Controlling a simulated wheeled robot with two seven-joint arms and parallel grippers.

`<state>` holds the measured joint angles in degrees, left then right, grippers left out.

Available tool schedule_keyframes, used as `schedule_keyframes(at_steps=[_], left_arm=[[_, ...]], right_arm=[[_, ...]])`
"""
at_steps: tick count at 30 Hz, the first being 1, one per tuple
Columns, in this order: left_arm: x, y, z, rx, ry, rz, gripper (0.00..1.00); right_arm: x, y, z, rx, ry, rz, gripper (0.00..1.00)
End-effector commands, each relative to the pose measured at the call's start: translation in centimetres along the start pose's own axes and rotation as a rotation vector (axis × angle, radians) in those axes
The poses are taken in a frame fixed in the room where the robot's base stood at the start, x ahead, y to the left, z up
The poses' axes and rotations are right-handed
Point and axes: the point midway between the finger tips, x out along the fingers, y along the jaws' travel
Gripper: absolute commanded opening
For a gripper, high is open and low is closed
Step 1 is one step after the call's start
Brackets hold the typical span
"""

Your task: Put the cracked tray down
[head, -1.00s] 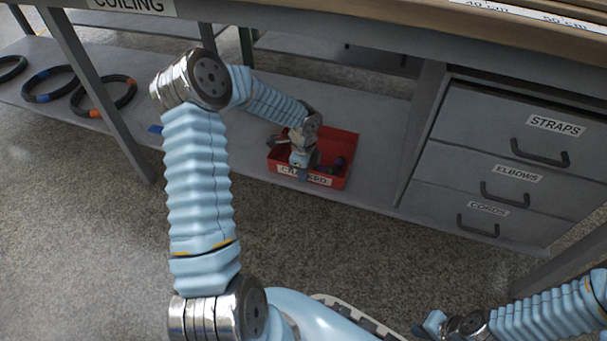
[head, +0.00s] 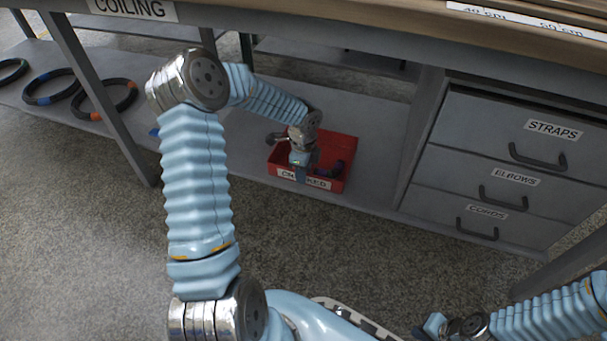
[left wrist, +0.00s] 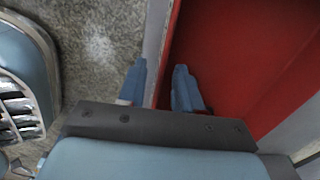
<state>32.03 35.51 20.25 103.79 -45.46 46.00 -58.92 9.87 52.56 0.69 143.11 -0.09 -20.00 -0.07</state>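The red tray (head: 347,178) with a white label, partly covered by my fingers, sits on the grey lower shelf near its front edge. My left gripper (head: 301,174) is at the tray's front wall. In the left wrist view, its two blue fingers (left wrist: 160,88) stand apart on either side of the wall, with a visible gap between them; the red tray floor (left wrist: 225,50) shows to the right. My right gripper (head: 434,324) is low at the right, away from the tray; its finger opening is too small to make out.
The lower shelf (head: 375,145) is bare around the tray. Coiled hoses (head: 105,99) lie on it at the left, beyond a table leg (head: 95,90). Drawers labelled STRAPS, ELBOWS and CORDS (head: 495,170) stand at the right. The tabletop (head: 380,20) overhangs the shelf.

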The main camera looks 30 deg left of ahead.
Motion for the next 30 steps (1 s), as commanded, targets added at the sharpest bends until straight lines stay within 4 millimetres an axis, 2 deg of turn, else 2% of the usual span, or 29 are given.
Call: schedule_keyframes(at_steps=[1, 3, 9, 15, 19, 22, 23, 25, 26, 27, 30], left_arm=[[-1.6, -0.1, 0.0, 0.001, -0.001, -0.005, 0.34], [-3.4, -0.1, 0.0, 0.0, -0.001, -0.005, 0.34], [-7.6, -0.1, 0.0, 0.0, 0.0, -0.004, 0.34], [-9.7, 0.0, 0.0, 0.001, 0.0, -0.002, 0.34], [-9.7, 0.1, -0.2, -0.002, 0.005, 0.001, 0.34], [-7.7, 1.0, -2.3, -0.05, 0.056, 0.015, 0.34], [-6.5, 1.5, -3.5, -0.083, 0.086, 0.024, 0.34], [-3.2, 3.7, -7.4, -0.206, 0.175, 0.062, 0.34], [-1.5, 5.1, -9.3, -0.282, 0.217, 0.088, 0.34], [0.7, 7.3, -11.8, -0.404, 0.269, 0.13, 0.34], [5.4, 13.4, -16.6, -0.768, 0.342, 0.237, 0.34]], right_arm=[[-0.6, -0.2, 0.0, 0.0, -0.001, 0.0, 0.0], [-1.1, -0.4, 0.0, -0.001, -0.002, 0.0, 0.0], [-2.0, -0.8, 0.1, -0.001, -0.005, -0.001, 0.0], [-2.3, -0.9, 0.1, -0.002, -0.007, -0.001, 0.0], [-2.3, -0.9, 0.1, -0.002, -0.007, -0.001, 0.0], [-2.3, -0.9, 0.1, -0.002, -0.007, -0.001, 0.0], [-2.3, -0.9, 0.1, -0.001, -0.007, -0.001, 0.0], [-2.3, -0.9, 0.1, -0.001, -0.007, -0.001, 0.0], [-2.3, -0.9, 0.1, -0.001, -0.007, -0.001, 0.0], [-2.3, -0.9, 0.1, -0.001, -0.007, -0.001, 0.0], [-2.3, -0.9, 0.1, -0.001, -0.007, -0.001, 0.0]])
